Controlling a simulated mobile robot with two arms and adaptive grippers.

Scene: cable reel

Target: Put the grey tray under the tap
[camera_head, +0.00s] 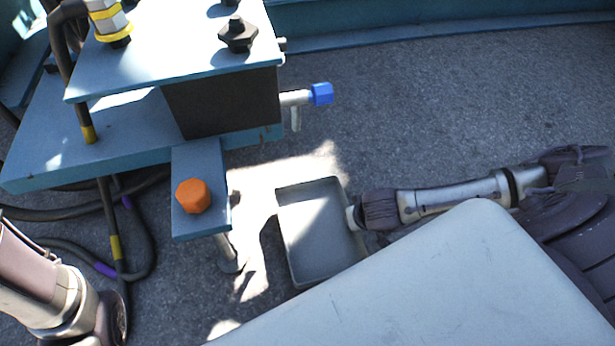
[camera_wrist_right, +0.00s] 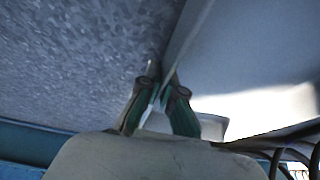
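The grey tray (camera_head: 333,268), a shallow open rectangular box, is on the floor in the head view, partly in sunlight. In the picture it lies below and slightly right of the tap (camera_head: 296,112), which has a blue handle (camera_head: 321,93) and a short downward spout. My right gripper (camera_head: 354,216) is at the tray's right wall. In the right wrist view, the fingers of my right gripper (camera_wrist_right: 161,76) are close together on either side of the tray's wall (camera_wrist_right: 190,38), apparently pinching it. My left arm shows at lower left, but its gripper is out of view.
The blue reel frame (camera_head: 100,150) fills the upper left. A bracket with an orange hex cap (camera_head: 193,196) and a support foot (camera_head: 229,255) stand just left of the tray. Black cables (camera_head: 145,240) lie at left. Open floor (camera_head: 450,110) extends right of the tap.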

